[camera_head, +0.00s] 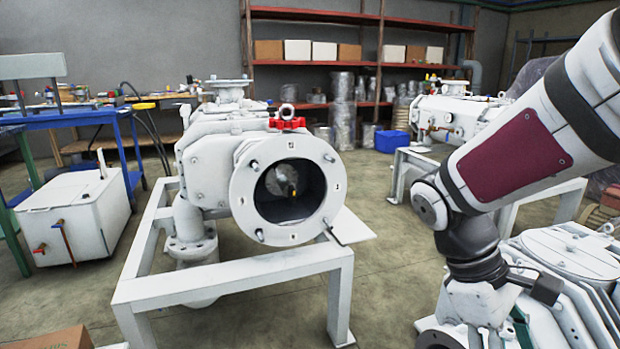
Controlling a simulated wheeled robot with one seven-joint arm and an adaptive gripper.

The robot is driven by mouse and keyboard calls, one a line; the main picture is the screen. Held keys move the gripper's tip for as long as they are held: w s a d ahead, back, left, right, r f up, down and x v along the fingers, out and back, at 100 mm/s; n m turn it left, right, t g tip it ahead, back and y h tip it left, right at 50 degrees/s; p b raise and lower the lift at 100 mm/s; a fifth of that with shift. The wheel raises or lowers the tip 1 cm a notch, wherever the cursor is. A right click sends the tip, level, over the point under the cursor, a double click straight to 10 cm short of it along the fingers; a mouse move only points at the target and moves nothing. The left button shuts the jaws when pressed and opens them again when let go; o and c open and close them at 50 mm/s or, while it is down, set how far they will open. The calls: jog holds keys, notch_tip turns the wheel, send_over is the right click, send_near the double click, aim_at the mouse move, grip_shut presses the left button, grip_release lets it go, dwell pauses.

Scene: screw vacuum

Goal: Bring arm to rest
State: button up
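My arm (510,159) comes in from the upper right and bends at a joint. Its dark lower link (472,240) hangs down in front of a white machine (573,250) at the lower right. I cannot make out gripper fingers in this view, nor whether the arm touches that machine. The white screw vacuum pump (215,165) stands left of the arm on a white frame (235,278). Its round flange (245,195) faces me, with a dark open bore and a red part on top. A clear gap lies between this pump and my arm.
A white wheeled box (75,215) and blue table (75,120) stand at the left. Another white machine (455,115) stands behind my arm. Red shelves (330,63) with boxes line the back wall. A blue bin (392,141) sits on the floor. Open floor (390,265) lies mid-right.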

jog(key=s+a+r+m+t+y, duration=0.2)
jog(key=s+a+m, duration=0.15)
jog(key=s, duration=0.35)
jog(key=s+a+r+m+t+y, duration=0.2)
jog(key=s+a+r+m+y, duration=0.15)
jog(key=s, duration=0.45)
notch_tip(320, 180, up, 39)
jog(key=t+p, duration=0.4)
jog(key=p, duration=3.4)
jog(key=shift+h, duration=0.35)
jog(key=shift+w, duration=0.15)
